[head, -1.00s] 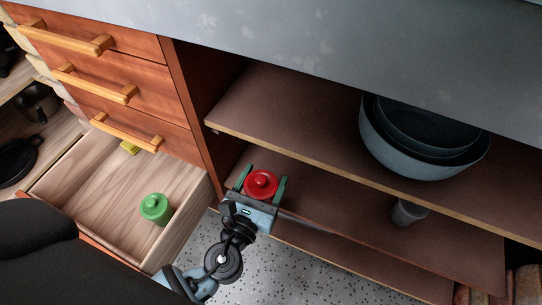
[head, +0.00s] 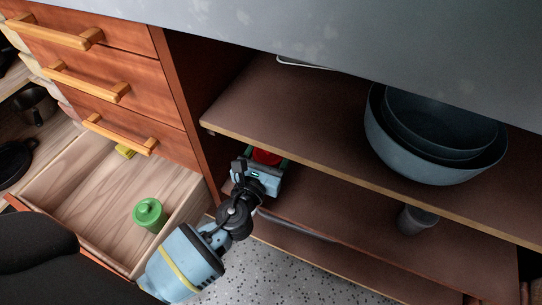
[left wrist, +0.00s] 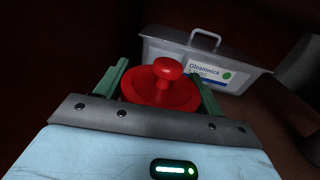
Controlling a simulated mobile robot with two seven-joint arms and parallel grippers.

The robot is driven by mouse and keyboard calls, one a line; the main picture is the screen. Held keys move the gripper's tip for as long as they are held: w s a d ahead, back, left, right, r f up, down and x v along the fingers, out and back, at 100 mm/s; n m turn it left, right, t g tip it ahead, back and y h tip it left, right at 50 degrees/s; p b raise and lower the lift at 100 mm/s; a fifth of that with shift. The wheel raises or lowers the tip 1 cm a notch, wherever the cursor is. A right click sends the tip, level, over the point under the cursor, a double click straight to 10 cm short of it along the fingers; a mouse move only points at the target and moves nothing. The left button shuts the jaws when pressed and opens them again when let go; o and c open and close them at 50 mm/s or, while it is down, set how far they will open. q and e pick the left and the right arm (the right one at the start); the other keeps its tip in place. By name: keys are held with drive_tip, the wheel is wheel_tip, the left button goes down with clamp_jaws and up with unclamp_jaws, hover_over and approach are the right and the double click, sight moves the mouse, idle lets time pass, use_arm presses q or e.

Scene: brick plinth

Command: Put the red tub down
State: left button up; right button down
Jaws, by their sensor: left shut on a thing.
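The red tub (head: 266,156) is mostly hidden in the head view by my left gripper (head: 270,163) and the shelf edge above. In the left wrist view the red tub (left wrist: 160,88) shows its round lid and knob, between the two green fingers of my left gripper (left wrist: 160,75), which is shut on it. The gripper reaches into the cabinet space between the upper shelf (head: 300,120) and the lower shelf (head: 340,205). I cannot tell whether the tub touches the lower shelf. My right gripper is not in view.
A white lidded box (left wrist: 195,65) labelled Gleamwick stands just behind the tub. Nested grey bowls (head: 430,145) sit on the upper shelf, and a grey cup (head: 416,220) on the lower shelf. A green tub (head: 149,213) stands in the open drawer (head: 85,205) at left.

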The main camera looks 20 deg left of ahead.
use_arm(q)
drive_tip(key=shift+f+b, duration=0.8)
drive_tip(key=shift+f, duration=0.4)
drive_tip(key=shift+f, duration=0.15)
drive_tip(key=o, duration=0.7)
drive_tip(key=shift+c, duration=0.2)
drive_tip(key=o, duration=0.4)
